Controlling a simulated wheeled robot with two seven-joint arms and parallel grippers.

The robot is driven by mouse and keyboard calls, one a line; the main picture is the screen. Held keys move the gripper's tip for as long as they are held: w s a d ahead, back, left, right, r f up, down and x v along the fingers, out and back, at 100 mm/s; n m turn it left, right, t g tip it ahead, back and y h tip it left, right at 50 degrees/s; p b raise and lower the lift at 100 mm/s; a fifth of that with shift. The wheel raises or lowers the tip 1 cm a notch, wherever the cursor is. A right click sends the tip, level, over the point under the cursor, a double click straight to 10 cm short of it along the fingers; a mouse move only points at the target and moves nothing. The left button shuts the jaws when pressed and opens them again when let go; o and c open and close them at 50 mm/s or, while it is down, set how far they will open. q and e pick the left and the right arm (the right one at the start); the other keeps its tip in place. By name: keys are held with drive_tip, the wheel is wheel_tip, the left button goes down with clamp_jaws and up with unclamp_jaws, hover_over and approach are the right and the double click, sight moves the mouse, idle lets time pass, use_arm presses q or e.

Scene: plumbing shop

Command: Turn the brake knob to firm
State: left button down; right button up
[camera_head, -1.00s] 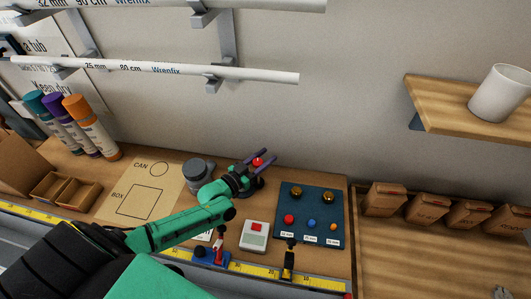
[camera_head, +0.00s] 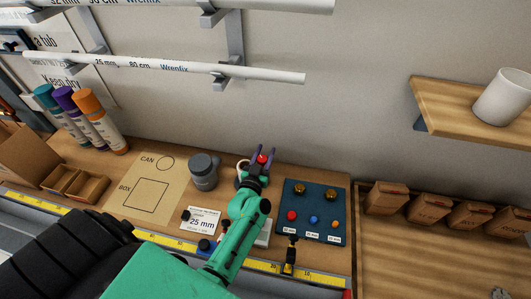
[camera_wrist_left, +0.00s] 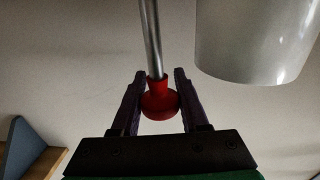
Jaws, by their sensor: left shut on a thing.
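My left gripper (camera_head: 262,157) points toward the wall near the back of the bench, with its purple fingers on both sides of a red knob (camera_head: 262,159). In the left wrist view the red knob (camera_wrist_left: 159,101) sits at the end of a metal rod between the fingers, and the gripper (camera_wrist_left: 158,100) is shut on it. I see no brake marking on this knob, and my arm hides part of what is under it. My right gripper is not in view.
A grey rounded object (camera_head: 203,172) stands left of the gripper. A blue panel (camera_head: 330,205) with brass and coloured fittings lies to the right. A white card reading 25 mm (camera_head: 203,222) is at the front, left of my arm. White pipes (camera_head: 160,66) hang above.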

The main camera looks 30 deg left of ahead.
use_arm(q)
drive_tip(key=shift+c, duration=2.2)
unclamp_jaws()
